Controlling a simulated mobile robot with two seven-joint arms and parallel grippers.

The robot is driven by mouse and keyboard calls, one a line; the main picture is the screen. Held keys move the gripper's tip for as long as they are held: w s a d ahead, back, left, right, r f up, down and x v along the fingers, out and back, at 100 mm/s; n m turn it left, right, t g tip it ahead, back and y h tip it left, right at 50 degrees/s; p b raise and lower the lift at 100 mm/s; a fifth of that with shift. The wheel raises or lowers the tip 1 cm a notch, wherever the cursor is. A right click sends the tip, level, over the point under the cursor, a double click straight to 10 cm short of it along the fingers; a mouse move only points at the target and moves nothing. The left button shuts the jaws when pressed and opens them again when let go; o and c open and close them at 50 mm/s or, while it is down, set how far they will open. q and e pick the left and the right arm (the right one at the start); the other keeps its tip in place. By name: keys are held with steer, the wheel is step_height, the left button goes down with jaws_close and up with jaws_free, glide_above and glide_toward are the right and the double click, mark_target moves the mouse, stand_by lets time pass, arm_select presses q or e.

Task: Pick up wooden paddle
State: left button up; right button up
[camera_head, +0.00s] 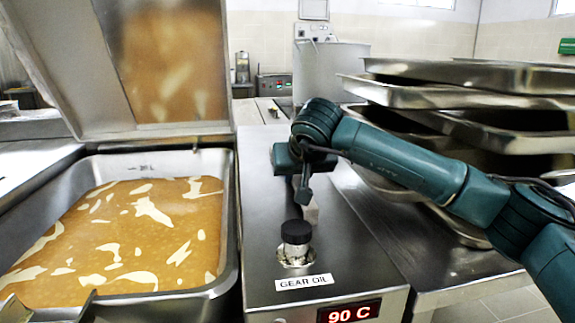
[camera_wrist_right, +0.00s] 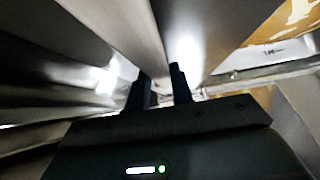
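I cannot make out a whole wooden paddle in either view. A small pale beige piece (camera_head: 311,212) shows just below my right gripper in the head view; I cannot tell what it belongs to. My right gripper (camera_head: 303,188) points down over the steel housing, behind the black knob. In the right wrist view its two dark fingers (camera_wrist_right: 160,88) stand apart, with a narrow gap and nothing clearly held between them. My left gripper is in neither view.
A steel vat (camera_head: 225,250) of orange-brown liquid with pale patches stands at the left, its lid (camera_head: 75,50) raised. A black knob (camera_head: 296,232) rises from the steel housing (camera_head: 262,215). Stacked steel trays (camera_head: 430,97) stand right, behind my right arm. A tall pot (camera_head: 325,72) stands behind.

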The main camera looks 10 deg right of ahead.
jaws_close()
steer(key=shift+r, duration=0.15)
stand_by(0.4)
steer(key=shift+r, duration=0.3)
step_height(320, 180, up, 3)
steer(key=shift+r+p, duration=0.15)
steer(key=shift+p, duration=0.55)
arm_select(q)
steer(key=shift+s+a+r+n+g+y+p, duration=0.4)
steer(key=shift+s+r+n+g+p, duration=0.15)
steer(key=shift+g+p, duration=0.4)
arm_select(e)
steer(key=a, duration=1.8)
steer(key=shift+f, duration=0.3)
